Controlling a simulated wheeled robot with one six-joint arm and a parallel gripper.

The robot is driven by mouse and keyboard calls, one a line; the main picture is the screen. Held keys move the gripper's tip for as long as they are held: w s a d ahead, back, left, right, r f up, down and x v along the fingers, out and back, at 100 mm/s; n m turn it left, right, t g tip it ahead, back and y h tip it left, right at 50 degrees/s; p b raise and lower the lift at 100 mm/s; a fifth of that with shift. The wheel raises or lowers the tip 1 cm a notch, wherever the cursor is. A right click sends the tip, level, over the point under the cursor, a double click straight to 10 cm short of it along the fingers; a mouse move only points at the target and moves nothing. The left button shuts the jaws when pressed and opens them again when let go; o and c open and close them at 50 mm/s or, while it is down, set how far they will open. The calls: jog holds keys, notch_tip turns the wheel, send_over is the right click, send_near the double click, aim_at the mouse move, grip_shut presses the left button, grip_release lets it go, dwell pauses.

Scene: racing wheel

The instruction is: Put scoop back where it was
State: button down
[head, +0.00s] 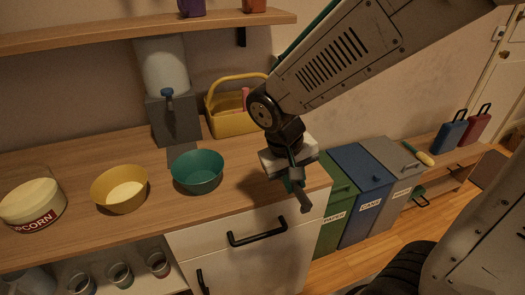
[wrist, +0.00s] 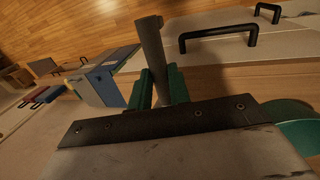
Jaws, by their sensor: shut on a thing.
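My gripper (head: 292,184) hangs at the front right corner of the wooden counter, to the right of the green bowl. Its green fingers (wrist: 161,90) are shut on a grey-brown, rod-like piece, which I take to be the scoop (wrist: 151,45). The piece (head: 305,200) points down and forward in the head view, near the counter's front edge. Only this narrow part shows; a scoop bowl is not clearly visible. I cannot tell whether it touches the counter.
On the counter stand a corn tub (head: 35,205), a yellow bowl (head: 110,201) with pale contents, a green bowl (head: 197,176), a dispenser (head: 165,70) and a yellow basket (head: 228,121). Bins (head: 352,172) stand right of the counter. A black drawer handle (head: 257,238) protrudes at the front.

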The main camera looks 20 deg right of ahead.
jog(key=w, duration=0.5)
jog(key=w+f, duration=0.1)
jog(key=w, duration=1)
jog(key=shift+w+d+f, duration=0.25)
jog(key=shift+a+x, duration=0.2)
jog(key=shift+x, duration=0.65)
jog(key=shift+a+x, duration=0.2)
jog(key=shift+x, duration=0.65)
jog(key=shift+f, duration=0.2)
jog(key=c, duration=1.3)
grip_release()
